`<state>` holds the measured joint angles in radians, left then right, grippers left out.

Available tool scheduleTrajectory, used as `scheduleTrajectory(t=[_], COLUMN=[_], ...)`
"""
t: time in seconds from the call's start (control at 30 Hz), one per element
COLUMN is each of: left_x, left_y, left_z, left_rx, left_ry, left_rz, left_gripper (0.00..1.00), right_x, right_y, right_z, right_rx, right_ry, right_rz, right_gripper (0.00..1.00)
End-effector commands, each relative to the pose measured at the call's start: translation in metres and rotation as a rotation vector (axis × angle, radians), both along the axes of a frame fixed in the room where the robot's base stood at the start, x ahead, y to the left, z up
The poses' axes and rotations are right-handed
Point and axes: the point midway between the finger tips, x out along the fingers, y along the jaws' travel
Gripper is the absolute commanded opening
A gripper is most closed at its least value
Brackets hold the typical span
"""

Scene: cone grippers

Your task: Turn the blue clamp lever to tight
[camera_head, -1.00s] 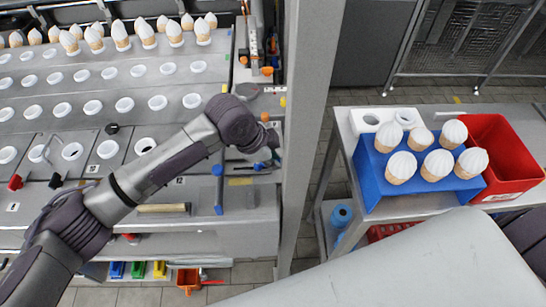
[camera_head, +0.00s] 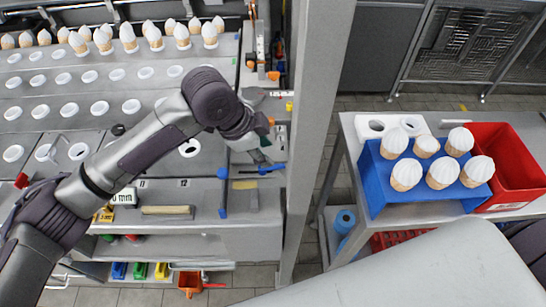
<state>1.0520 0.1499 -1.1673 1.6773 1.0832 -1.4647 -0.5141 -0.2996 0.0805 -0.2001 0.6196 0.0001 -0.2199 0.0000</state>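I cannot tell for certain which one is the clamp lever. My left gripper (camera_head: 262,153) is just above the level blue bar, pointing down and right. Its fingers are small and partly hidden by the wrist, so I cannot tell whether they are open or touch the bar. My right gripper is out of view.
A grey post (camera_head: 316,140) stands close right of my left gripper. The bench (camera_head: 70,85) has rows of white-rimmed holes and several cones at the back. A blue cone holder (camera_head: 376,180) and a red bin (camera_head: 515,165) stand on the right table.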

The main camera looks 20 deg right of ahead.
Motion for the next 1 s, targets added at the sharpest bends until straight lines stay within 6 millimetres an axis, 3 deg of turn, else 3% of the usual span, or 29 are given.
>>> scheduleTrajectory(t=[0.1,0.3,1.0], left_x=[-0.001,-0.003,-0.003], left_y=[0.009,0.016,0.016], left_z=[0.019,0.033,0.034], left_rx=[0.0,0.001,0.001], left_ry=[-0.002,0.0,0.001], left_rz=[0.001,0.001,0.001], left_gripper=[0.39,0.39,0.39], right_x=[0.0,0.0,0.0], right_y=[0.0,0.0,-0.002], right_z=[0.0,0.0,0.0], right_rx=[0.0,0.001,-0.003], right_ry=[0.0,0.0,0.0], right_rz=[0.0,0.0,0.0], right_gripper=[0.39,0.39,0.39])
